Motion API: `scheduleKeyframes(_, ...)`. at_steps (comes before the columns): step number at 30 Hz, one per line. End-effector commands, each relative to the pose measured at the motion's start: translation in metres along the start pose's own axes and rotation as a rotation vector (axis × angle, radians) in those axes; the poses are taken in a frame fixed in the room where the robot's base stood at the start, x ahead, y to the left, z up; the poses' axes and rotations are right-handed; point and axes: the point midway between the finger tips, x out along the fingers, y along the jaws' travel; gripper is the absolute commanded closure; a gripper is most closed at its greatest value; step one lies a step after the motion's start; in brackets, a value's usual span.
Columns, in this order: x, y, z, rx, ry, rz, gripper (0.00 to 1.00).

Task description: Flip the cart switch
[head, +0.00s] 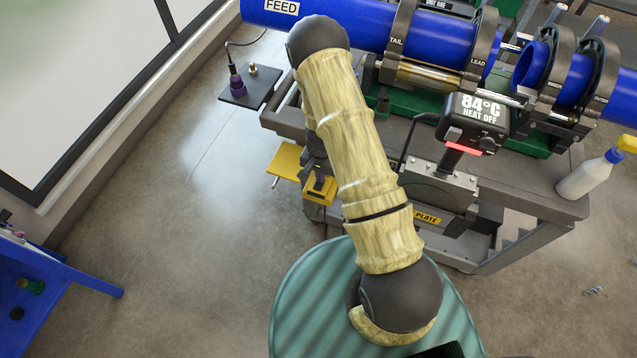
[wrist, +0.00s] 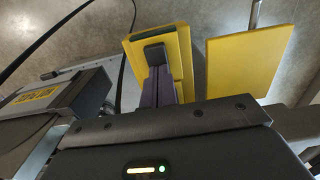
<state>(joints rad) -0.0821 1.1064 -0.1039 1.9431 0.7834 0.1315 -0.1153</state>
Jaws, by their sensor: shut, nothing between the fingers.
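A yellow box (wrist: 184,52) with a dark slot along its far edge is at the top middle of the wrist view. It is likely the switch housing, and in the head view it is the yellow box (head: 320,194) low on the cart's left side. My gripper (wrist: 154,54) is shut and empty, with its dark fingertips over the box's face. I cannot tell whether they touch it. The switch lever or button is not clearly visible and may be behind the fingers. In the head view my arm and the cart partly hide the gripper.
A flat yellow plate (wrist: 250,60) with a metal rod is beside the box. A dark cable crosses the wrist view's left side. The cart (head: 540,203) carries blue pipes (head: 350,20) and a heater reading 84°C, HEAT OFF (head: 476,118). Open floor lies to the left.

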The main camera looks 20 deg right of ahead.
Motion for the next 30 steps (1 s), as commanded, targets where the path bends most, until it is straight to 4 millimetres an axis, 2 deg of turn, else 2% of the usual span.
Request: scheduleKeyframes(30,-0.063,0.0,0.0,0.0,-0.001,0.001,1.0)
